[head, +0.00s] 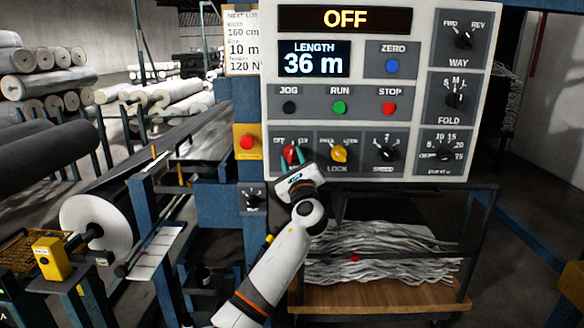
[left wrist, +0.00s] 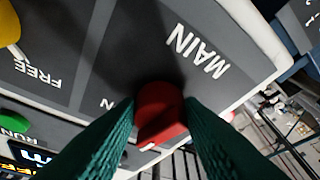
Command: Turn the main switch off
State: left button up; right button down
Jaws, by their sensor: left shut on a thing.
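The main switch is a red rotary knob (head: 290,153) at the lower left of the grey control panel (head: 365,190). The sign at the top of the panel (head: 345,18) reads OFF. My left gripper (head: 292,160) is at the knob, its green fingers on either side. In the left wrist view the red knob (left wrist: 160,112) sits between the two green fingertips, beside the label MAIN. The gripper is shut on it. The fingers hide part of the knob and its OFF/ON marks. My right gripper is not in view.
A yellow lock knob (head: 339,153) sits just right of the main switch, with black dials farther right. A red button on a yellow box (head: 246,142) is to the left. A cart with pale strips (head: 380,255) stands below the panel.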

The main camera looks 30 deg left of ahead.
pick_arm(q)
jog(key=n+g, duration=0.1)
jog(key=n, duration=0.2)
jog(key=shift+w+d+n+g+y+b, duration=0.1)
jog(key=shift+d+n+g+y+b, duration=0.05)
jog(key=shift+n+g+y+b, duration=0.2)
jog(key=n+g, duration=0.1)
jog(key=n, duration=0.2)
jog(key=shift+r+g, duration=0.15)
jog(key=shift+g, duration=0.1)
jog(key=n, duration=0.3)
jog(key=shift+r+g, duration=0.15)
jog(key=shift+g, duration=0.25)
jog(key=shift+r+n+g+h+p, duration=0.1)
jog(key=shift+n+g+h+p, duration=0.4)
jog(key=shift+n, duration=0.95)
jog(key=o, duration=1)
jog(key=shift+d, duration=0.1)
